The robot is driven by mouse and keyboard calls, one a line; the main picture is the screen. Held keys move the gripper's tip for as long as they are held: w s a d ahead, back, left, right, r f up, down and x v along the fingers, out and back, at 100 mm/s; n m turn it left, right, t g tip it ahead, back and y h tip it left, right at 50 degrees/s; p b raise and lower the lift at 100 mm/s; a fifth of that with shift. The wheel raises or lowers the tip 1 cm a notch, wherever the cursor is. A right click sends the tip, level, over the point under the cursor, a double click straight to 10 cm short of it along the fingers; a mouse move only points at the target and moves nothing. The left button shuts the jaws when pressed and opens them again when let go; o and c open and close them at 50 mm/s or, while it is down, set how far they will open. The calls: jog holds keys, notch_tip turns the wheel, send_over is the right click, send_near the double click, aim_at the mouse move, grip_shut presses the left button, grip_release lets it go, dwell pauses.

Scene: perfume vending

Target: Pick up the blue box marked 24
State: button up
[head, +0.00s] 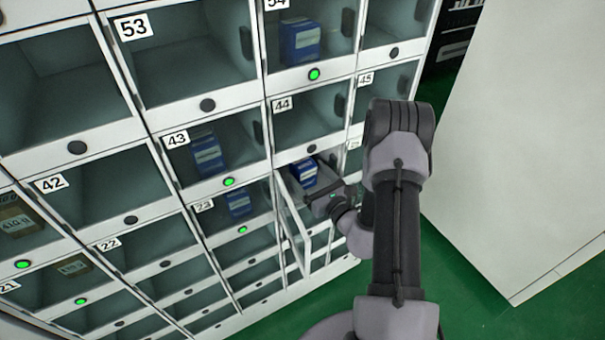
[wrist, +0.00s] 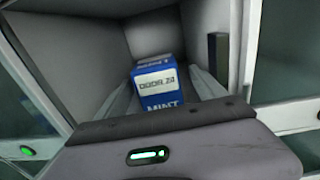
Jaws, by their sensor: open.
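The blue box (wrist: 160,85) stands inside an open compartment in the wrist view, its white label reading what looks like a code ending in 24. It also shows in the head view (head: 303,173), in the compartment below the one marked 44. My gripper (wrist: 163,82) is open, with its two pale fingers reaching into the compartment, one on each side of the box. Whether they touch it I cannot tell. In the head view my gripper (head: 308,190) is at the mouth of this compartment. The lower part of the box is hidden behind my gripper's body.
The compartment's clear door (head: 292,228) stands swung open left of my gripper. Compartment walls are close on both sides. Other blue boxes sit behind closed doors in compartments 43 (head: 207,153), 23 (head: 239,204) and 54 (head: 300,42). A white panel (head: 520,150) stands at right.

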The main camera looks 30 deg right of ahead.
aim_at(298, 164)
jog(key=w, duration=0.1)
jog(key=w+b, duration=0.1)
jog(key=w, duration=0.3)
jog(key=shift+w+a+f, duration=0.15)
jog(key=shift+a+f, duration=0.05)
jog(key=shift+a, duration=0.15)
jog(key=c, duration=1.6)
jog(key=shift+o, duration=0.2)
jog(key=shift+r+p, duration=0.95)
jog(key=shift+r, duration=0.95)
jog(key=s+d+p, duration=0.1)
jog(key=s, duration=1.7)
jog(key=shift+d, duration=0.2)
jog(key=shift+f, duration=0.1)
